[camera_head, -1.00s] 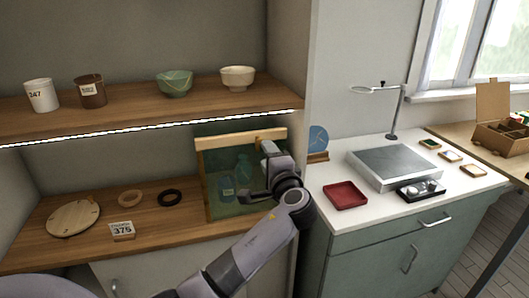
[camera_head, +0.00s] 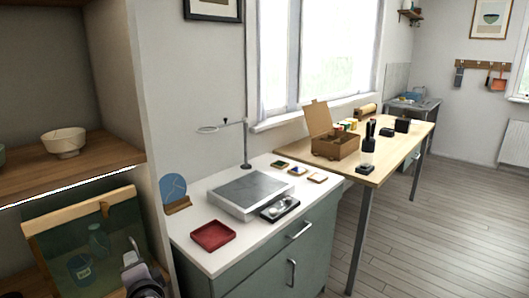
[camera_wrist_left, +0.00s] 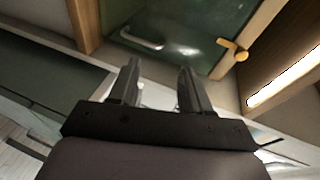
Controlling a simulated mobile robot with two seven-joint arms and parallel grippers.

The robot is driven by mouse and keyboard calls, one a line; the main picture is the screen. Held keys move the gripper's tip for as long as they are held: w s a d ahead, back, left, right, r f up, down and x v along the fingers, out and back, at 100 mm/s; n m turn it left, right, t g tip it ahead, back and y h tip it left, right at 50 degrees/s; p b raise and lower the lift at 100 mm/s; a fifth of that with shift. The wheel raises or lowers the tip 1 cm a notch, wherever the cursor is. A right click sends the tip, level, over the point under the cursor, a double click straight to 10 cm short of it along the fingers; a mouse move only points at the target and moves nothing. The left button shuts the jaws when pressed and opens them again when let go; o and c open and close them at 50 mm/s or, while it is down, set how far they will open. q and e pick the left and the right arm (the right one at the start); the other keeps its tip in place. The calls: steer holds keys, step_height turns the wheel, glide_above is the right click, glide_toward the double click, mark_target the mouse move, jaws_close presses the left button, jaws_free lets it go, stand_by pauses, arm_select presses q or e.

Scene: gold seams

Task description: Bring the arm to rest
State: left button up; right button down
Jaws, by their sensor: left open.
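My left arm shows at the bottom left of the head view, with part of its wrist (camera_head: 143,280) in front of the shelf unit. Its fingers are cut off or hidden there. In the left wrist view my left gripper (camera_wrist_left: 158,82) is open, with two dark fingers apart and nothing between them. Beyond the fingers is a wood-framed greenish glass panel (camera_wrist_left: 190,30) with a small wooden knob (camera_wrist_left: 232,48). The same framed panel (camera_head: 108,208) stands in the lower shelf bay in the head view. My right gripper is not in view.
A cracked cream bowl (camera_head: 64,142) stands on the upper shelf. On the white counter are a red tray (camera_head: 213,236), a grey slab (camera_head: 250,192), a lamp stand (camera_head: 246,150) and a blue disc (camera_head: 174,190). A wooden table with an open box (camera_head: 335,145) stands beyond. Floor is clear at right.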

arm_select(q)
steer(key=s+d+f+h, duration=0.3)
steer(key=s+f+h, duration=0.15)
steer(key=f, duration=0.45)
steer(key=s+d+f+n+h, duration=0.2)
steer(key=s+f, duration=0.1)
steer(key=s, duration=0.4)
steer(key=s+d+f+n+g+h, duration=0.1)
steer(key=s+d+f+n+h, duration=0.1)
steer(key=s, duration=0.5)
steer(key=s+d+f+n+h, duration=0.3)
steer(key=s+f, duration=0.2)
steer(key=s, duration=0.3)
steer(key=shift+d+g, duration=0.25)
steer(key=shift+g, duration=0.05)
steer(key=shift+f, duration=0.1)
steer(key=shift+c, duration=0.5)
steer(key=shift+s, duration=0.1)
